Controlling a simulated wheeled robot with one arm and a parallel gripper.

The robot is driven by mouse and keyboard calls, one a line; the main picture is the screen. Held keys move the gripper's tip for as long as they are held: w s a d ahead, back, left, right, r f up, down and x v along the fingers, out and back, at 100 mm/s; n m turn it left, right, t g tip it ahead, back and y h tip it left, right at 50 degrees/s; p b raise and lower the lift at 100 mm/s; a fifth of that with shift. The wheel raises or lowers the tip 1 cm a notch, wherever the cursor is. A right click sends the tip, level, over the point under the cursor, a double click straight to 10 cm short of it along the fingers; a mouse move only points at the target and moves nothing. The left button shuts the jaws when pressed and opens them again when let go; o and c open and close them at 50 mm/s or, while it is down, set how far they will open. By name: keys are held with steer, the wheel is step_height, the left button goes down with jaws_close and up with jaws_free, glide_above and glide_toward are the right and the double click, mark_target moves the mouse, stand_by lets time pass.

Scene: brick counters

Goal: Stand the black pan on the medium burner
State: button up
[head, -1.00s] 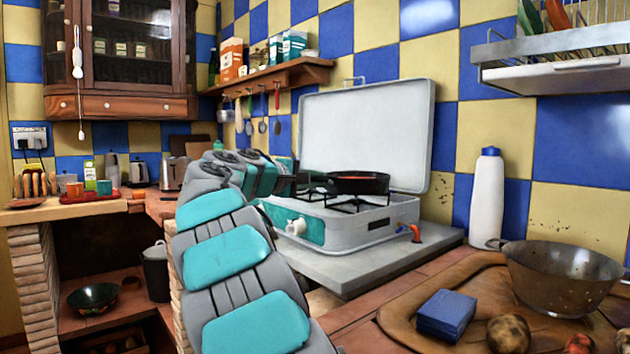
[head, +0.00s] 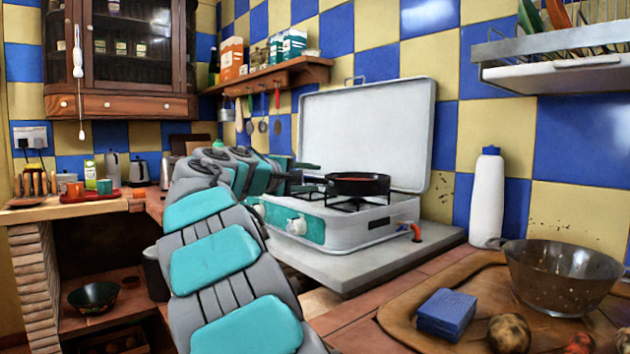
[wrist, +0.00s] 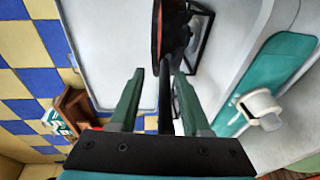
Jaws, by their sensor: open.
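The black pan (head: 358,186), reddish inside, stands upright on the right part of the gas stove (head: 390,215). It also shows edge-on at the top of the wrist view (wrist: 157,30). My gripper (head: 310,177) is open at the left of the pan, over the stove. In the wrist view, the pan's handle (wrist: 165,105) runs between my two green fingers (wrist: 159,74), with gaps showing beside it. A dark burner grate (wrist: 200,38) shows beside the pan. My arm hides the stove's left end, and I cannot tell the burner sizes.
The stove's raised white lid (head: 365,130) stands close behind the pan. A white bottle (head: 487,198) stands to the right. A colander (head: 560,280), blue box (head: 446,314) and vegetables lie on a board in front. A shelf (head: 270,75) hangs behind my arm.

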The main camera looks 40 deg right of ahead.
steer(key=v, duration=1)
